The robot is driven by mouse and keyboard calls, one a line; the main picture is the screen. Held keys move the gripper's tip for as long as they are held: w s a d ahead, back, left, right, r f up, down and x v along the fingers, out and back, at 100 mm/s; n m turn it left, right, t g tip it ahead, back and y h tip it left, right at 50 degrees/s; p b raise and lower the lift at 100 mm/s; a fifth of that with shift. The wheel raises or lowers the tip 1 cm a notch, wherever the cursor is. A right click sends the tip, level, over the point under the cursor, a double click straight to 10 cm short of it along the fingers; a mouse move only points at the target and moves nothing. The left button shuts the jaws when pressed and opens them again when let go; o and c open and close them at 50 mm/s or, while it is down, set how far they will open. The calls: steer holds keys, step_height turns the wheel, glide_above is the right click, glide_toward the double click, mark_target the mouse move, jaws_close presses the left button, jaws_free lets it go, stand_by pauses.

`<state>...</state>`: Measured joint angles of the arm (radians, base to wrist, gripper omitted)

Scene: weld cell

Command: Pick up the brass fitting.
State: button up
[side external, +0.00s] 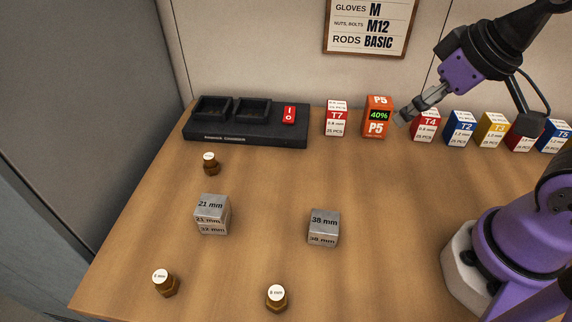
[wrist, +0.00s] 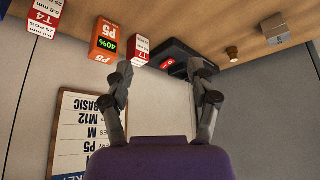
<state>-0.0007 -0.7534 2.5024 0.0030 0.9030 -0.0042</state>
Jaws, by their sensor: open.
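Three brass fittings with white round caps stand upright on the table in the side view: one near the black charger (side external: 210,166), one at the front left (side external: 165,286) and one at the front middle (side external: 276,300). Their small cap labels are hard to read. One brass fitting also shows in the wrist view (wrist: 232,54). My gripper (side external: 403,117) is raised at the upper right, by the orange P5 box and the T4 box, well away from all the fittings. In the wrist view its two fingers are spread apart with nothing between them (wrist: 160,68).
A black charger (side external: 240,136) with a red switch stands at the back left. Boxes T7 (side external: 336,118), P5 (side external: 377,117), T4 (side external: 425,126) and several others line the back. Metal blocks marked 21 mm (side external: 212,215) and 38 mm (side external: 323,228) stand mid-table. Table between is clear.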

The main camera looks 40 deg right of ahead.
stand_by(0.4)
steer(key=shift+o, duration=0.5)
